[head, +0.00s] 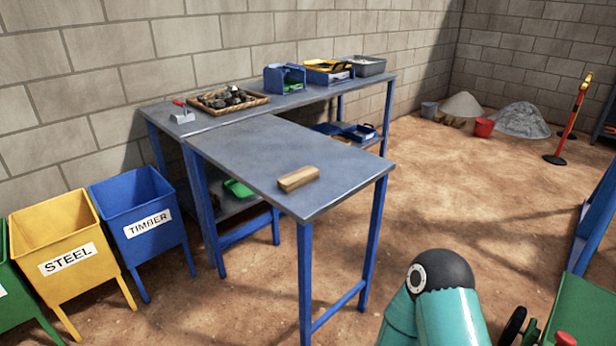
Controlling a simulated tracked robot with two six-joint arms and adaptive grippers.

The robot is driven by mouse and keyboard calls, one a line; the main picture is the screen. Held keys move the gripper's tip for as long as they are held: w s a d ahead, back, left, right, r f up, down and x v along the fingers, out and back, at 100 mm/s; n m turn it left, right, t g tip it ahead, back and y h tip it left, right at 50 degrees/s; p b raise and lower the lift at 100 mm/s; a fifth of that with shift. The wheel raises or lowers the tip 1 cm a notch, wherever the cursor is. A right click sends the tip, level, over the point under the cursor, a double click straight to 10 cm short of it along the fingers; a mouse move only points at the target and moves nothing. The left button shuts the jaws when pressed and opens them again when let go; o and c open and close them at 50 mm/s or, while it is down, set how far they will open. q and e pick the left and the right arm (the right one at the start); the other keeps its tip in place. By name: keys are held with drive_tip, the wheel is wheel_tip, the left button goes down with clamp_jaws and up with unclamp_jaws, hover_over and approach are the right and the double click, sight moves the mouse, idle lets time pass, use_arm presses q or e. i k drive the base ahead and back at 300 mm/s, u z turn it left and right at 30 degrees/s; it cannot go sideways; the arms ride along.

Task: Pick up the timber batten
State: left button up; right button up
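The timber batten (298,178) is a short light-brown wooden block. It lies flat on the grey top of the near blue-legged table (240,158), close to the front right corner, with nothing touching it from above. A teal and black part of my own arm shows at the bottom right, well apart from the batten. Neither of my grippers is in the head view.
A blue TIMBER bin (140,205) and a yellow STEEL bin (62,240) stand left of the table. The back bench holds a tray of dark rocks (228,99), a trowel (182,114) and several containers. Open dirt floor lies to the right. A red-orange post (570,120) stands far right.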

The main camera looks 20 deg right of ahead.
sight(294, 181)
drive_tip(key=i, duration=0.9)
